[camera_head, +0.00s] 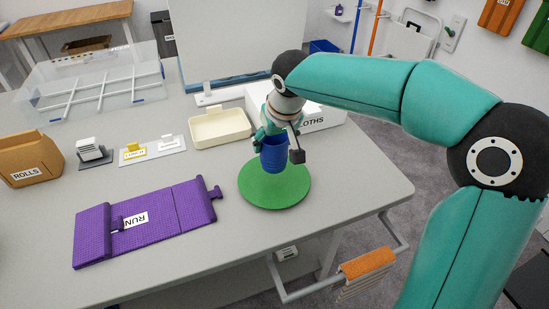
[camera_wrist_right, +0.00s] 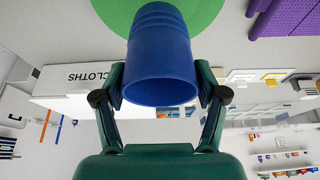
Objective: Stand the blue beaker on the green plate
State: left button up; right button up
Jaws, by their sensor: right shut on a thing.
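The blue beaker (camera_head: 273,156) is upright in my right gripper (camera_head: 277,140), over the green plate (camera_head: 274,195). The gripper is shut on the beaker, with a finger on each side of it. In the right wrist view the beaker (camera_wrist_right: 161,58) sits between the fingers of my right gripper (camera_wrist_right: 161,92), and part of the green plate (camera_wrist_right: 203,14) shows behind it. The plate lies flat on the grey table. I cannot tell whether the beaker's base touches the plate. My left gripper is not in view.
A white box labelled CLOTHS (camera_head: 325,120) stands behind the plate. A cream tray (camera_head: 220,140) is behind and left. A purple mat (camera_head: 147,217) lies left of the plate. The table's right edge (camera_head: 385,200) is near, with an orange cloth (camera_head: 367,263) on a rail below.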

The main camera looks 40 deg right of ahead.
aim_at(274, 157)
jog(key=shift+f, duration=2.6)
jog(key=shift+f+b, duration=0.15)
jog(key=shift+b, duration=0.2)
jog(key=o, duration=1.4)
jog(key=shift+c, duration=0.2)
jog(key=v, duration=1.2)
jog(key=shift+s+p, duration=0.15)
jog(key=shift+p, duration=0.25)
